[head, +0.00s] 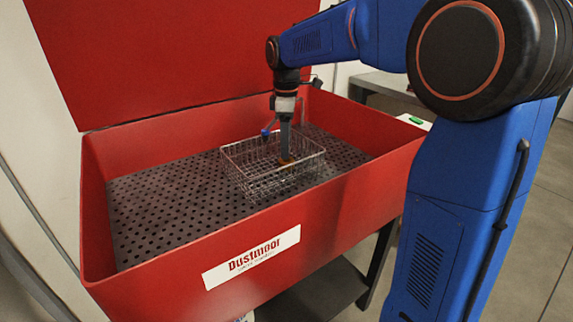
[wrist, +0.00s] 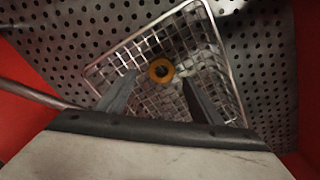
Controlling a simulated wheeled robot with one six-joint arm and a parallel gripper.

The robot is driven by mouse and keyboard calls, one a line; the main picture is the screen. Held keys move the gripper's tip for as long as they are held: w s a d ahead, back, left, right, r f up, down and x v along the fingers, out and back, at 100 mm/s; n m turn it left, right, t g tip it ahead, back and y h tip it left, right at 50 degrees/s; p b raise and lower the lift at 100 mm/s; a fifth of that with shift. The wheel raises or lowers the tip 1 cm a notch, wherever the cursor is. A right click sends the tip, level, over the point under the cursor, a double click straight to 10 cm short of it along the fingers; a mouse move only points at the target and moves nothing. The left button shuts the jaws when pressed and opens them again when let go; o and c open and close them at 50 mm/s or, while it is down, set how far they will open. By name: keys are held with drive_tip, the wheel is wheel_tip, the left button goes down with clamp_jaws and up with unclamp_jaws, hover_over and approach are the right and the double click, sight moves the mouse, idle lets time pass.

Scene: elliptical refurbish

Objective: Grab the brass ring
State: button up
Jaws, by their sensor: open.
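The brass ring (wrist: 161,71) lies in the wire basket (wrist: 203,15), toward the middle of its floor in the wrist view. In the head view the ring (head: 286,160) is a small brown-gold spot low in the basket (head: 240,168), partly hidden by my gripper. My gripper (head: 285,152) points down into the basket, just above the ring. In the wrist view its two dark fingers (wrist: 158,88) are apart, one on each side of the ring's line. Nothing is between them in their grip. I cannot tell the exact height of the fingertips over the ring.
The basket stands on a perforated grey plate (head: 150,210) inside a red washer tub (head: 130,279) with its lid (head: 160,50) raised. The basket's wire walls surround my fingers. A thin spout or rod (wrist: 35,94) reaches in at the left of the wrist view. The plate's left side is clear.

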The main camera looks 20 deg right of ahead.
sight(282, 162)
drive_tip(key=shift+s+f, duration=0.15)
drive_tip(key=shift+f, duration=2.4)
drive_tip(key=c, duration=1.4)
